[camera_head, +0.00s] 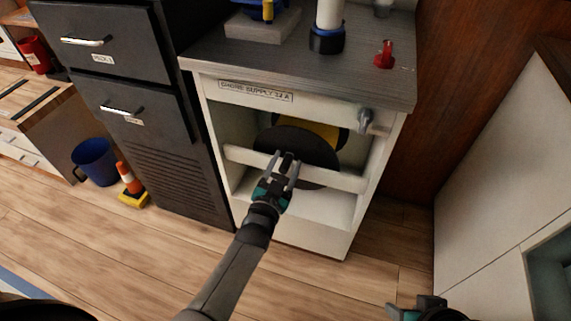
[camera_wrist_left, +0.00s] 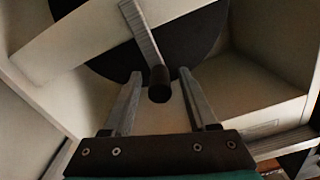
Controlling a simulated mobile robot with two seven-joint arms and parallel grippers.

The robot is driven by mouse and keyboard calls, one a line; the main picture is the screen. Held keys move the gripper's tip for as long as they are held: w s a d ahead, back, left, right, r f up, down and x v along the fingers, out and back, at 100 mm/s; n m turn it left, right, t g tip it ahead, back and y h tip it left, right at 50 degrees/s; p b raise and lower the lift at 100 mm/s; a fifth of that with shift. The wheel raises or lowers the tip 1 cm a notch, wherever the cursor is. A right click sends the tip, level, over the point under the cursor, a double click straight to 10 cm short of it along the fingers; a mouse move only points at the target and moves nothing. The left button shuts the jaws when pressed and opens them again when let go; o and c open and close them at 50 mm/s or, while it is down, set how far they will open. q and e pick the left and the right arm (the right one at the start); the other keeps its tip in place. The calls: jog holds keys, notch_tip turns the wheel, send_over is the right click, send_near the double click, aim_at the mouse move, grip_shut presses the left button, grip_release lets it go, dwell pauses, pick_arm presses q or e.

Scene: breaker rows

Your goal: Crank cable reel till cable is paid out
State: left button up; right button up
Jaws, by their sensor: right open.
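The cable reel (camera_head: 306,144) is a large black disc with a yellow part behind it, inside a white cabinet labelled "SHORE SUPPLY 32 A". My left gripper (camera_head: 288,161) is in front of the reel, at the white crossbar. In the left wrist view, a grey crank arm (camera_wrist_left: 143,33) crosses the black disc and ends in a dark round handle (camera_wrist_left: 159,84). The handle lies between the fingertips of my left gripper (camera_wrist_left: 160,76), with a gap on each side. In the head view my gripper hides the handle. My right gripper (camera_head: 417,305) is open and empty at the bottom right.
A white crossbar (camera_head: 338,180) runs across the cabinet opening. A grey fitting (camera_head: 367,121) sticks out at its upper right. The countertop (camera_head: 351,80) holds a red item (camera_head: 385,54). Dark drawers stand left; a blue bucket (camera_head: 95,161) and orange cone (camera_head: 129,179) are on the floor.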

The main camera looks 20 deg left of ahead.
pick_arm(q)
grip_shut()
dwell(1.3)
